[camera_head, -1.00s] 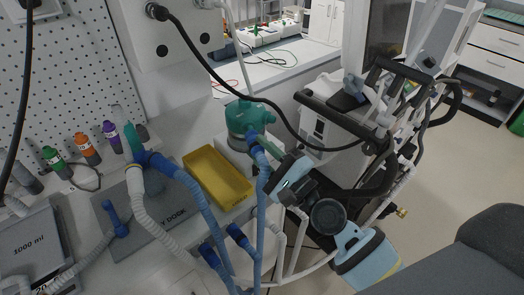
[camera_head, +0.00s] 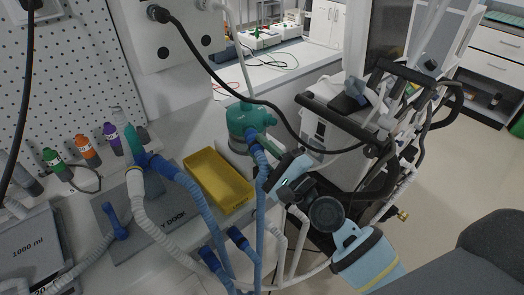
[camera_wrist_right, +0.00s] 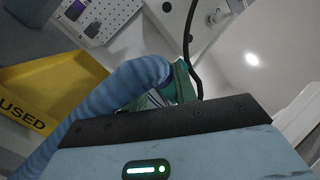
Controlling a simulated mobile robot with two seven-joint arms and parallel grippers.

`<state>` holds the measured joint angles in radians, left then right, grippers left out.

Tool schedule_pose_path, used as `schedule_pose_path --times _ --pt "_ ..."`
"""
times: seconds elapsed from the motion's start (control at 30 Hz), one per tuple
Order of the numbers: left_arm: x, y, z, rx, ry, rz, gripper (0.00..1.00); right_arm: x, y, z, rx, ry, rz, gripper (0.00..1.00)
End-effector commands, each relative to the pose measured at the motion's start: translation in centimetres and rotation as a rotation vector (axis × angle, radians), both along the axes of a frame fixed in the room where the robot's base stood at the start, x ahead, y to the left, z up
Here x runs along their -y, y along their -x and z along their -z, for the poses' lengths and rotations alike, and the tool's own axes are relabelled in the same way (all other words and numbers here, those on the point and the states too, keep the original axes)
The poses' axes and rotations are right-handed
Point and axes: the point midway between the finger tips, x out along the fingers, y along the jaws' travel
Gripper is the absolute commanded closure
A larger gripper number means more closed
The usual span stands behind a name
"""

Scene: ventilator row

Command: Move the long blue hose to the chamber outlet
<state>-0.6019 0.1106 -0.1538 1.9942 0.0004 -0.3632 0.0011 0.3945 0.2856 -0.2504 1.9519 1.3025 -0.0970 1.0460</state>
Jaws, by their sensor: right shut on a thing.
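The teal chamber (camera_head: 242,118) stands on its base behind the yellow tray. The long blue hose (camera_head: 258,195) rises to the chamber's front side, its top end close to a teal port (camera_head: 268,145). I cannot tell whether the end is seated on it. My right gripper (camera_head: 270,172) is shut on the hose near this top end. In the right wrist view the blue hose (camera_wrist_right: 115,88) arches up to a teal part (camera_wrist_right: 183,82); the dark gripper edge hides the grip. My left gripper is not in view.
A yellow tray (camera_head: 243,205) marked "USED" lies left of the hose. Another blue hose (camera_head: 190,185) with a Y-piece lies further left. A machine with a dark handle (camera_head: 330,120) stands to the right.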

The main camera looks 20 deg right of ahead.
Motion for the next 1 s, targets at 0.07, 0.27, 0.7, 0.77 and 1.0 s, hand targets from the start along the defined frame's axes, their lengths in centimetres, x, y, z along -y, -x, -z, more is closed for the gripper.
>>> schedule_pose_path --times 0.07,0.27,0.7,0.77,1.0 --pt "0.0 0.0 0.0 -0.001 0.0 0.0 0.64 0.0 -0.2 0.0 0.001 0.0 0.0 1.0" --pt "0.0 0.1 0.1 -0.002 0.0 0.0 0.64 0.0 -0.5 -0.1 0.002 -0.001 0.0 1.0" --pt "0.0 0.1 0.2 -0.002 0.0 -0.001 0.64 0.1 -1.1 -0.1 0.001 0.0 0.0 1.0" --pt "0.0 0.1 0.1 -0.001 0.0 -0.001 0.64 0.1 -1.1 -0.1 0.001 0.0 0.0 1.0" --pt "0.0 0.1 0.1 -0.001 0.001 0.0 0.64 0.1 -1.1 -0.1 0.002 -0.001 0.001 1.0"
